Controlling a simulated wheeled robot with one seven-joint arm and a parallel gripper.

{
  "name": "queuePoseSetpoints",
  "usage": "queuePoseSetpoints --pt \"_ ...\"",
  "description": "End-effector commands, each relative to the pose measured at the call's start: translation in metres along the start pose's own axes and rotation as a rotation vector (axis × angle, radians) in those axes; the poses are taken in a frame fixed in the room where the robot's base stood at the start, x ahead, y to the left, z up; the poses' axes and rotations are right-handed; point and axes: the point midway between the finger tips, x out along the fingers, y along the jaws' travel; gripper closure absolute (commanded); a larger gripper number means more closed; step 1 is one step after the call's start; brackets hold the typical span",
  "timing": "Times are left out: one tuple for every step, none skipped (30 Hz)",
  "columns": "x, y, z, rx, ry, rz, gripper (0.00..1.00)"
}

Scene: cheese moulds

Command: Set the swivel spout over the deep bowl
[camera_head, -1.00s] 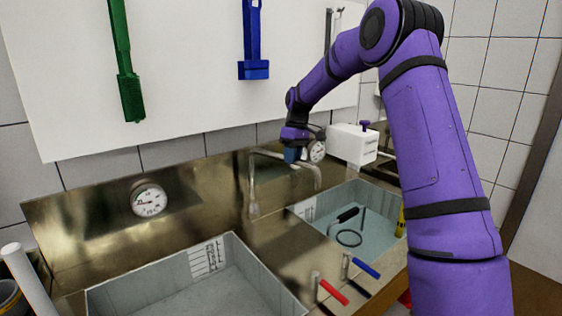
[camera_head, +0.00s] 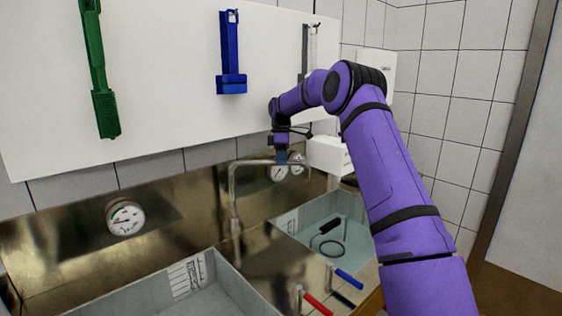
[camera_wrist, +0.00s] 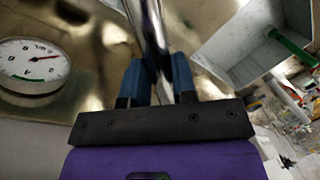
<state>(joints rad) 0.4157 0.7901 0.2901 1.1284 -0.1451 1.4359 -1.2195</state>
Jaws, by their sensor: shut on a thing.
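The swivel spout (camera_head: 252,163) is a bent steel pipe rising from a post between two sunken bowls. Its level arm points right, along the back wall, and its outlet end turns down behind the right bowl. My gripper (camera_head: 281,157) is shut on this arm, its blue fingers on both sides of the pipe (camera_wrist: 148,25) in the wrist view. The left bowl (camera_head: 228,290) is grey with a marked scale and is cut off by the picture's lower edge. The right bowl (camera_head: 345,205) holds a dark looped tool. I cannot tell which bowl is deeper.
A steel splashback carries a round gauge (camera_head: 125,217) at left and two more gauges (camera_head: 278,172) behind my gripper. A white box (camera_head: 328,155) stands right of them. Red (camera_head: 318,304) and blue (camera_head: 348,279) levers sit at the front. Green and blue tools hang above.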

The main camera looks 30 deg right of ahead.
Motion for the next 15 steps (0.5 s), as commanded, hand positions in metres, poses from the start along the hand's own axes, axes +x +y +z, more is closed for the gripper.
queuePoseSetpoints --pt "-0.0012 0.0009 -0.0005 -0.002 0.001 0.003 1.0" --pt "-0.0013 0.001 -0.0006 -0.004 0.001 0.003 1.0" --pt "-0.0014 0.0012 -0.0006 -0.005 0.001 0.003 1.0" --pt "-0.0014 0.0012 -0.0006 -0.006 0.0 0.003 1.0" --pt "-0.0014 0.0012 -0.0007 -0.006 0.0 0.003 1.0" --pt "-0.0015 0.0012 -0.0007 -0.006 0.0 0.003 1.0" --pt "-0.0014 0.0011 -0.0007 -0.006 0.0 0.003 1.0" --pt "-0.0014 0.0011 -0.0007 -0.006 0.0 0.003 1.0" --pt "-0.0014 0.0011 -0.0008 -0.006 0.001 0.003 1.0" --pt "-0.0015 0.001 -0.0008 -0.006 0.001 0.003 1.0" --pt "-0.0015 0.001 -0.0008 -0.005 0.001 0.003 1.0" --pt "-0.0014 0.001 -0.0009 -0.005 0.001 0.003 1.0" --pt "-0.0014 0.001 -0.0009 -0.005 0.001 0.003 0.68" --pt "-0.0014 0.0009 -0.0009 -0.005 0.001 0.003 0.61" --pt "-0.0013 0.0009 -0.0009 -0.005 0.0 0.003 0.52"
